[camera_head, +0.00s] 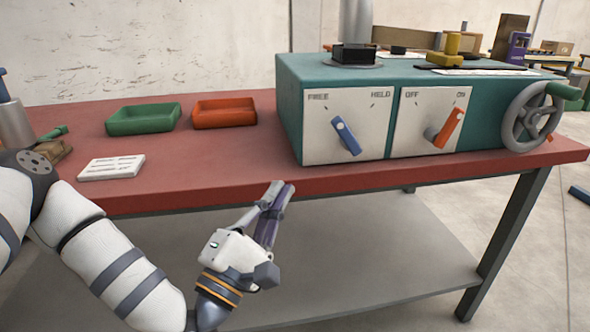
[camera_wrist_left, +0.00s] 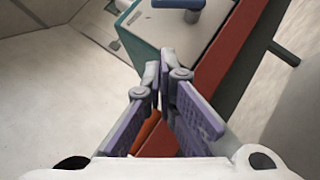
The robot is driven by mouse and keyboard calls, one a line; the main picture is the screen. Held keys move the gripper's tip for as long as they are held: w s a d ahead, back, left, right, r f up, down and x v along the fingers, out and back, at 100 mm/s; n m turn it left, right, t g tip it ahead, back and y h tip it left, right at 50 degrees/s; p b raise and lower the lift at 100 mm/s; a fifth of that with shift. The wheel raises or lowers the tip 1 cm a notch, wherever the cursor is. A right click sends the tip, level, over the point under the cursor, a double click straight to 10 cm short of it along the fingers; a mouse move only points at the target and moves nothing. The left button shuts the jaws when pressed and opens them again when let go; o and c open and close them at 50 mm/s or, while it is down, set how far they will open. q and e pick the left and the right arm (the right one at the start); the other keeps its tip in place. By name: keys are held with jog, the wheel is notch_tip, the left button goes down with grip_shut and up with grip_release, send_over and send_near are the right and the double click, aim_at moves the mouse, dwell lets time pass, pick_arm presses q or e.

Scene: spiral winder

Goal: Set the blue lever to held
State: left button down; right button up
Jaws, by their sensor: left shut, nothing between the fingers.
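The blue lever (camera_head: 345,136) sits on a white panel (camera_head: 318,150) marked FREE at the upper left and HELD at the upper right. The lever is tilted, with its upper end leaning left toward FREE and its lower end to the right. In the left wrist view the lever (camera_wrist_left: 182,4) shows at the top edge, partly cut off. My left gripper (camera_head: 280,189) is shut and empty, in front of the table's front edge, below and left of the lever and apart from it. Its purple-padded fingers (camera_wrist_left: 160,80) show in the wrist view. My right gripper is not in view.
The panel is on a teal machine (camera_head: 290,85) on a red table (camera_head: 230,165). An orange lever (camera_head: 449,127) marked OFF and ON is to its right, then a grey handwheel (camera_head: 528,120). Green (camera_head: 143,119) and orange (camera_head: 224,113) trays stand left. Space before the panel is clear.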

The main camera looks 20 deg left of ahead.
aim_at(347, 137)
pick_arm(q)
jog(key=x, duration=0.3)
jog(key=d+x, duration=0.1)
jog(key=x, duration=0.3)
jog(key=d+r+p+x, duration=0.1)
jog(key=x, duration=0.2)
jog(key=shift+r, duration=0.15)
jog(key=shift+w+d+r, duration=0.15)
jog(key=shift+d+r, duration=0.05)
jog(key=shift+d, duration=0.15)
